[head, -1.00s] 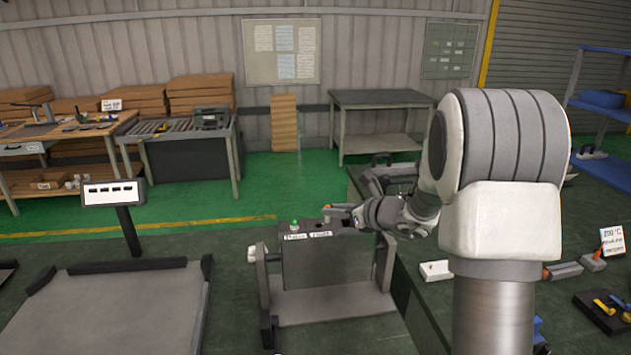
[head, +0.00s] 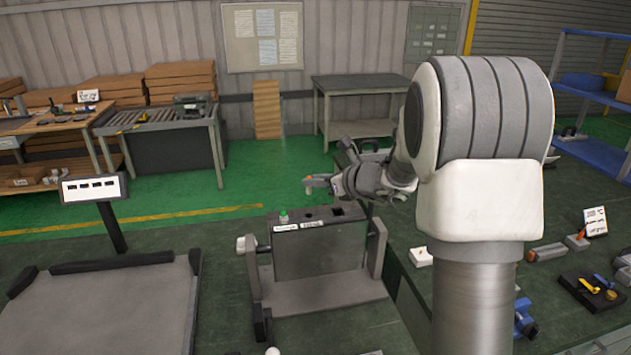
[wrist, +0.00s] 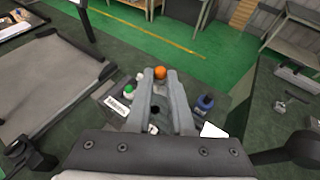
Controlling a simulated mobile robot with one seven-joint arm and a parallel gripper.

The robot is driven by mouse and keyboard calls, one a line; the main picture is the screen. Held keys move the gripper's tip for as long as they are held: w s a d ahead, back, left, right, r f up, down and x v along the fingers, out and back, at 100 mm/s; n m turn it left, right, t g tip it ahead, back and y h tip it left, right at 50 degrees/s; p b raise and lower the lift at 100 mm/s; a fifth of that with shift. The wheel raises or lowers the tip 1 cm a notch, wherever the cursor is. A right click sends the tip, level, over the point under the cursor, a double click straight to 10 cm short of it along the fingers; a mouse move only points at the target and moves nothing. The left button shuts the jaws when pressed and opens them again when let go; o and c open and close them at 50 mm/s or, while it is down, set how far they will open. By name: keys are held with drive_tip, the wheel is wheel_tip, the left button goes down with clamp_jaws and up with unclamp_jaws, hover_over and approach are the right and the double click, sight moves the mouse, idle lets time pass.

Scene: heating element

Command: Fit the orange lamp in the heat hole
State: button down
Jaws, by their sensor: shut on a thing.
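The orange lamp (wrist: 160,73) is held between the fingertips of my gripper (wrist: 157,80), which is shut on it. The lamp is apart from the box top. The box top has a dark opening (head: 308,216) near the middle and another dark opening (head: 337,210) toward the right. A green lamp (head: 283,217) stands at the left of the top.
A grey platform (head: 110,300) with a sign post stands left of the box. On the right, a dark bench carries a white block (head: 420,257), a blue clamp (head: 525,318) and a tool tray (head: 593,292). Green floor behind the box is free.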

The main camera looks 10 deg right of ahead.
drive_tip(key=b, duration=0.5)
hover_over(316, 220)
drive_tip(key=shift+f, duration=2.8)
drive_tip(key=shift+f+b, duration=1.75)
drive_tip(key=shift+b, duration=0.45)
drive_tip(key=c, duration=0.7)
unclamp_jaws()
drive_tip(key=v, duration=1.7)
drive_tip(key=shift+s+r, duration=0.1)
drive_tip(key=shift+r, duration=0.05)
drive_tip(key=shift+p, duration=0.3)
